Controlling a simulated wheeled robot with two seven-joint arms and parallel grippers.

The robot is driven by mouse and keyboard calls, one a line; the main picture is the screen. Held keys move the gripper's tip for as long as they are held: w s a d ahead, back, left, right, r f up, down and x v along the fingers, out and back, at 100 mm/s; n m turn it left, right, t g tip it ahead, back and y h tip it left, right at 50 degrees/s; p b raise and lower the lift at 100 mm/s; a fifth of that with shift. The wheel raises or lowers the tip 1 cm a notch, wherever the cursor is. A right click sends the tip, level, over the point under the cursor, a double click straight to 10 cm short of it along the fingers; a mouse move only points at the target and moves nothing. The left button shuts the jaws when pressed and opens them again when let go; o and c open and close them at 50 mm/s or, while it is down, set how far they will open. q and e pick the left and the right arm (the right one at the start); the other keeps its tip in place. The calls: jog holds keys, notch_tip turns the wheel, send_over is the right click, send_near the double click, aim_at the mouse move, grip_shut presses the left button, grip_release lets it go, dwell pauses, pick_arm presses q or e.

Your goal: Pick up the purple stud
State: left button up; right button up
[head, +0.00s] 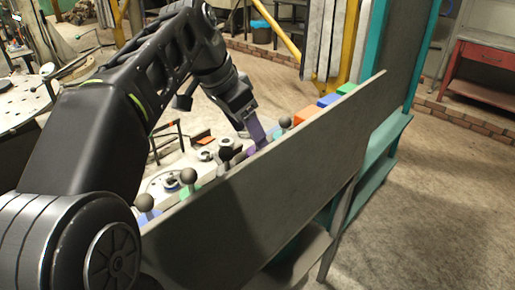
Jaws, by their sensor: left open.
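The purple stud (251,150) shows only as a small purple patch behind the upper edge of a grey board; most of it is hidden. My left gripper (257,138) reaches down from the upper left, right at the purple stud. A purple-looking finger shows above the board's edge. The jaws are open, and whether a finger touches the stud cannot be seen. My right gripper is not in view.
Ball-topped pieces stand along that row, including a green one (188,178) and a blue one (145,205). Orange (305,115) and blue (328,100) blocks sit farther right. A teal post (419,60) rises at right.

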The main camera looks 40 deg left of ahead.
pick_arm(q)
jog(key=x, duration=0.5)
jog(key=shift+w+d, duration=0.15)
jog(key=shift+r, duration=0.1)
jog(key=c, duration=1.5)
